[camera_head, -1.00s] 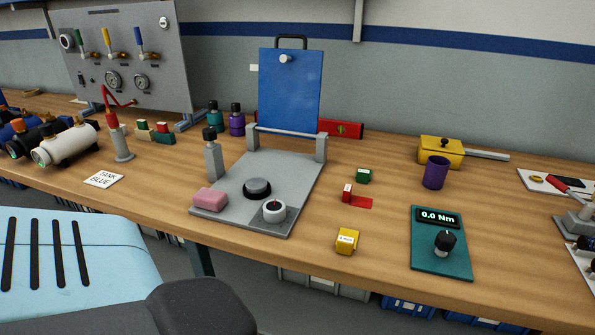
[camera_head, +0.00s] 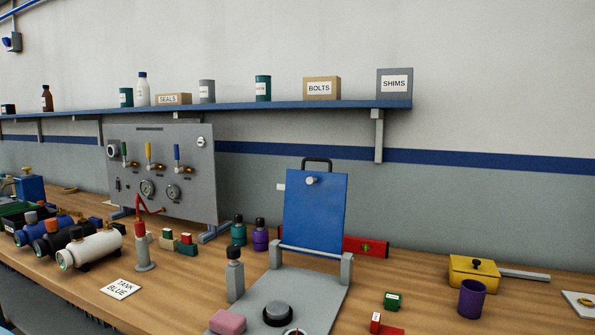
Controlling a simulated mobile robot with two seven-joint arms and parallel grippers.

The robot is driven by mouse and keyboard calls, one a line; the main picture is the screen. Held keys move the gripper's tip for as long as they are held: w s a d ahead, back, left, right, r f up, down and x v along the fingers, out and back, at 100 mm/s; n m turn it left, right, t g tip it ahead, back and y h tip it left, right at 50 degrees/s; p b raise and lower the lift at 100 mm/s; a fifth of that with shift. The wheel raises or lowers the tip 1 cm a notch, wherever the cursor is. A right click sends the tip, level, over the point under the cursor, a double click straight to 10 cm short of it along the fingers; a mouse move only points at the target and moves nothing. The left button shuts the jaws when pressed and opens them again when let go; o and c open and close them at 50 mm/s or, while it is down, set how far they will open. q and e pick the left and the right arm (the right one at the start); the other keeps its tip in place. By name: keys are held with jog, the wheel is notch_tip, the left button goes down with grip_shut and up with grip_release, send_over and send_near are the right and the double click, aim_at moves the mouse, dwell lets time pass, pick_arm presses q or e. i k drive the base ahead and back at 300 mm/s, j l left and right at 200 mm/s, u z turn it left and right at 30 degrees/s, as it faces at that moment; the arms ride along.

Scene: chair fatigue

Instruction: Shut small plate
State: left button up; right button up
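The small plate is most likely the blue rectangular plate (camera_head: 315,212) with a black handle on top and a pale round knob near its upper edge. It stands upright, leaning slightly back, hinged between two grey posts at the back of a grey base (camera_head: 295,285). On the base are a dark round puck (camera_head: 278,314), a pink block (camera_head: 228,322) and part of a white-rimmed dial cut off by the bottom edge. Neither of my grippers shows in the view.
A grey bottle (camera_head: 235,277) stands at the base's left edge. Teal and purple bottles (camera_head: 260,236) and a red box (camera_head: 366,246) stand behind. A shelf (camera_head: 220,108) runs above.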

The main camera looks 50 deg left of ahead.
aim_at(314, 218)
jog(key=u, duration=1.3)
jog(key=i+u, duration=0.1)
jog(key=i, duration=0.4)
jog(key=k+j, duration=0.5)
jog(key=k, duration=0.25)
